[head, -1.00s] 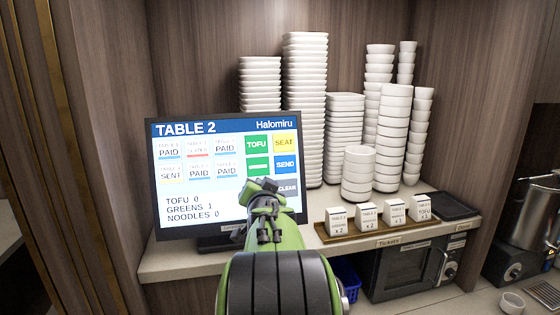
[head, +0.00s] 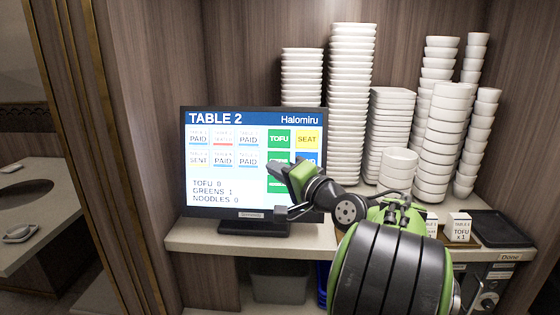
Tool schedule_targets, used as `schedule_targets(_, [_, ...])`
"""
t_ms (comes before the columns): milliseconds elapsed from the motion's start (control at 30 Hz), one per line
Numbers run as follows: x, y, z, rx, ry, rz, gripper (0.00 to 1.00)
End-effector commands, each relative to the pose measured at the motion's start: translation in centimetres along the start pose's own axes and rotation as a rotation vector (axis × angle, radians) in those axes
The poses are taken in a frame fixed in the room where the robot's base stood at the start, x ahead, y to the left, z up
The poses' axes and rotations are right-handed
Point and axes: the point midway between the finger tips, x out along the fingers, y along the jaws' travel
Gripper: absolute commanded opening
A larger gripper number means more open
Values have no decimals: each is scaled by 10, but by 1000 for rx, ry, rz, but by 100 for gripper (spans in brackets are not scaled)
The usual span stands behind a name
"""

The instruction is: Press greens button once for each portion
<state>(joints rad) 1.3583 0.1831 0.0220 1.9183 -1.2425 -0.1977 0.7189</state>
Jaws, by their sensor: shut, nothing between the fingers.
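The order screen (head: 230,170) stands on the counter, headed TABLE 2, and reads TOFU 0, GREENS 1, NOODLES 0. A green TOFU button (head: 279,139) and a yellow SEAT button (head: 307,139) show at its upper right. Below TOFU is a second green button (head: 278,156), partly covered, its label unreadable. A third green patch (head: 276,187) shows lower down. My gripper (head: 274,170) is shut and empty, pointing left in front of these lower buttons. I cannot tell whether it touches the screen. It hides most of the blue SEND button (head: 313,158).
Small ticket blocks stand right of my arm; one reads TOFU x1 (head: 458,229), others are hidden by the arm. Stacks of white plates (head: 350,100) and bowls (head: 440,130) stand behind. A black tray (head: 500,228) lies at right.

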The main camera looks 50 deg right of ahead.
Motion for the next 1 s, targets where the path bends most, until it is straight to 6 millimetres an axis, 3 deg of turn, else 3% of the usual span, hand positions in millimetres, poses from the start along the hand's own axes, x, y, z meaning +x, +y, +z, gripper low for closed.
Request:
schedule_targets(600, [55,38,-41,0,0,0,0])
schedule_targets(1000, [60,44,-44,-1,0,0,0])
